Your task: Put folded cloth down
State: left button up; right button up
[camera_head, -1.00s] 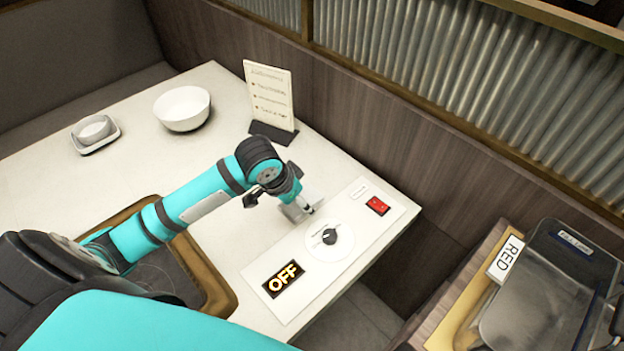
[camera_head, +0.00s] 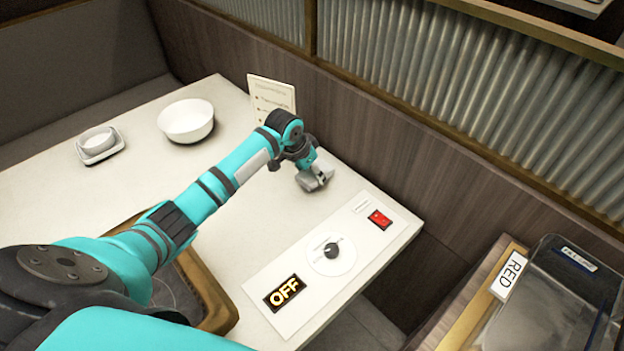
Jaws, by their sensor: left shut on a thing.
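My left gripper (camera_head: 319,176) reaches in over the white table, near its back edge by the wall. It is shut on a small light-grey folded cloth (camera_head: 308,183). The cloth is partly hidden by the fingers. I cannot tell whether the cloth touches the tabletop or hangs just above it. My right gripper is not in view.
A control panel (camera_head: 300,270) with a knob, a red switch and an OFF display lies to the front right. A menu card (camera_head: 270,93) stands behind the arm. A white bowl (camera_head: 186,120) and a small dish (camera_head: 98,141) are at left.

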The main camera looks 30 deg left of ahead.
aim_at(309, 176)
pick_arm(q)
jog(key=shift+s+f, duration=0.15)
jog(key=shift+f, duration=1.5)
jog(key=shift+f, duration=0.3)
jog(key=o, duration=0.8)
jog(key=shift+s, duration=0.15)
jog(key=shift+o, duration=1.1)
jog(key=shift+f, duration=0.15)
